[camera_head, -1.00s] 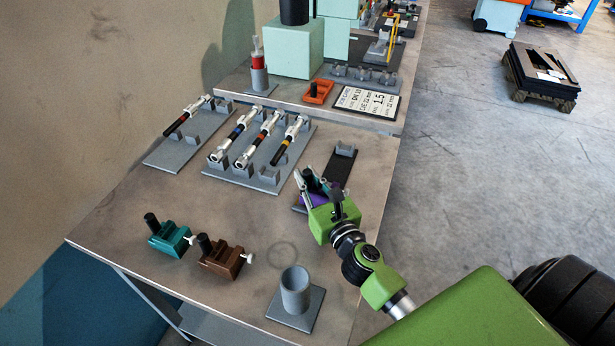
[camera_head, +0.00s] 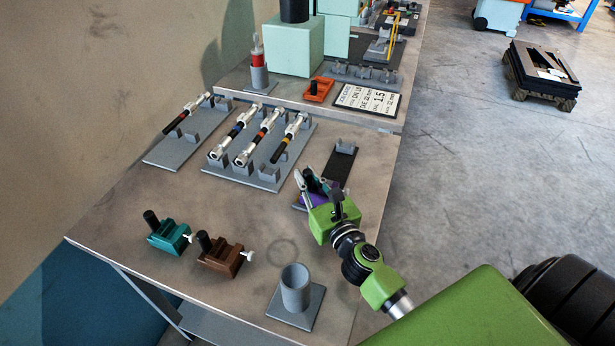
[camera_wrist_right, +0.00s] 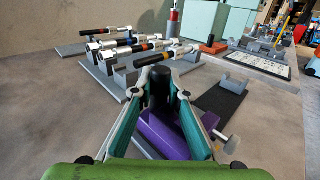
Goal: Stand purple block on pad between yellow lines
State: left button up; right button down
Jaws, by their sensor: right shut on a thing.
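The purple block (camera_wrist_right: 165,133) has a black upright knob (camera_wrist_right: 160,90) and a silver screw at its right side in the right wrist view. In the head view only a bit of its purple side (camera_head: 304,198) shows, as my green right gripper (camera_head: 316,183) hides most of it. My right gripper (camera_wrist_right: 163,82) is shut on the block's black knob, one finger on each side. A dark pad (camera_head: 339,168) with a grey bracket lies just beyond the block. I cannot make out yellow lines on it. My left gripper is not in view.
A teal block (camera_head: 168,238) and a brown block (camera_head: 219,256) stand at the front left. A grey cup (camera_head: 296,290) on a plate stands at the front. Racks with striped tubes (camera_head: 250,140) lie to the left. A sign card (camera_head: 368,100) lies behind.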

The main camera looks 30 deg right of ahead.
jog(key=shift+f, duration=0.15)
jog(key=c, duration=1.9)
grip_release()
jog(key=shift+s, duration=0.1)
jog(key=s, duration=1.2)
jog(key=shift+a, duration=0.35)
jog(key=shift+w, duration=0.1)
